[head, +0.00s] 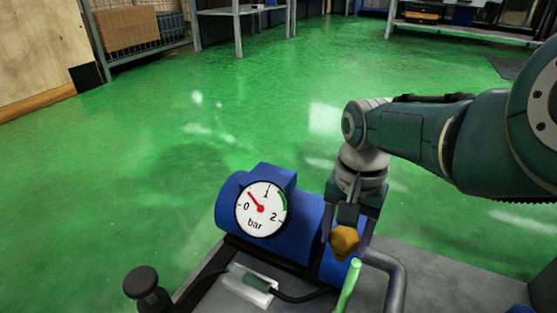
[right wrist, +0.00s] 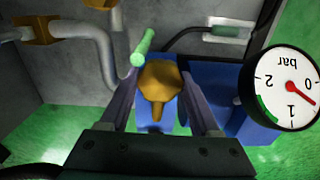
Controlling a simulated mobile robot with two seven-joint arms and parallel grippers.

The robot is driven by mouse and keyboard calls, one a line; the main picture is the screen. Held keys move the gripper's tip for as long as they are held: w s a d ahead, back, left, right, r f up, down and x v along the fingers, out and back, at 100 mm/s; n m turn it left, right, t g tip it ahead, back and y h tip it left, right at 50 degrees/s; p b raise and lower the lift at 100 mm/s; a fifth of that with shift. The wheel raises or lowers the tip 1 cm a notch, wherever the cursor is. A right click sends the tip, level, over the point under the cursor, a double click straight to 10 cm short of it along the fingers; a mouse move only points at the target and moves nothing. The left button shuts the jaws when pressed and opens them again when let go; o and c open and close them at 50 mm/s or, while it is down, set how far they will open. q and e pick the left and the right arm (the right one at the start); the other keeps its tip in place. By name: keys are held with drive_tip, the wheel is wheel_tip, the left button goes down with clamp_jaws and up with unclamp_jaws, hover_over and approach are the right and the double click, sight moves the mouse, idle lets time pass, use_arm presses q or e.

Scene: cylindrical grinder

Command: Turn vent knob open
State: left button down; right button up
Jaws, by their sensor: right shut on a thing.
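The vent knob (head: 344,242) is a faceted yellow-orange knob at the right end of a blue cylindrical housing (head: 308,218). My right gripper (head: 346,232) reaches down from above and is shut on the knob, a finger on each side. In the right wrist view the knob (right wrist: 161,82) sits between the two fingers, with a narrow tab pointing towards the palm. The round white gauge (head: 262,209) beside it is marked in bar; its red needle points between 0 and 1. My left gripper is out of view.
A light green rod (head: 348,287) and a bent grey pipe (head: 395,280) stand close to the knob. A black knob (head: 142,282) is at lower left. The green floor beyond is clear; a wire cage (head: 140,30) stands at the back left.

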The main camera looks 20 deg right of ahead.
sight(345, 236)
drive_tip(key=shift+n, duration=0.3)
drive_tip(key=o, duration=1.4)
wheel_tip(345, 236, up, 10)
drive_tip(key=p, duration=0.9)
